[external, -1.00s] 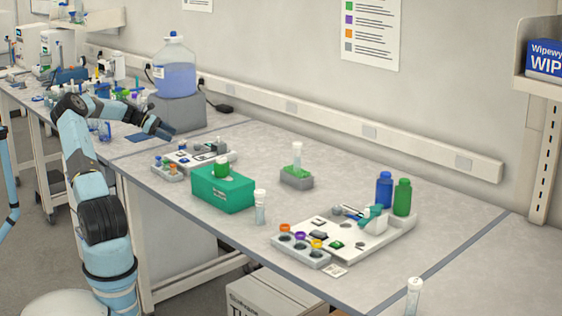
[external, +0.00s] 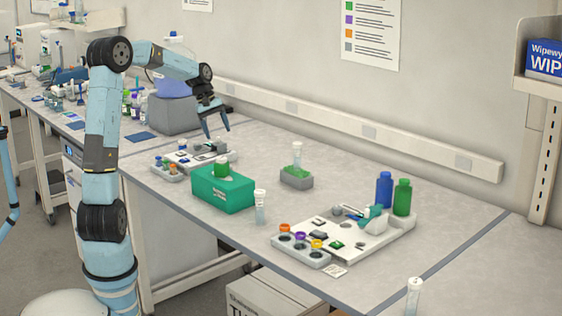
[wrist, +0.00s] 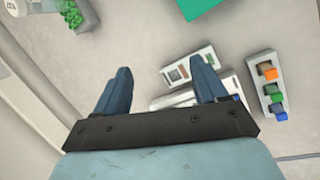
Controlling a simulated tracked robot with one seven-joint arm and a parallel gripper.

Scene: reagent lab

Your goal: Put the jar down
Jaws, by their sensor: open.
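My gripper (external: 217,132) is open and empty, pointing down above the back of the bench. In the wrist view its two fingers (wrist: 163,88) are spread with only bare bench and part of a pale tray beyond them. No thing is plainly marked as the jar. A blue bottle (external: 384,189) and a green bottle (external: 402,197) stand upright at the right. My gripper touches none of these.
A pale tray (external: 184,157) and a rack of coloured caps (external: 166,170) lie below my gripper; the rack also shows in the wrist view (wrist: 266,88). A large jug of blue liquid (external: 172,84) stands behind. Bare bench lies between the grey tube block (external: 296,181) and the wall.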

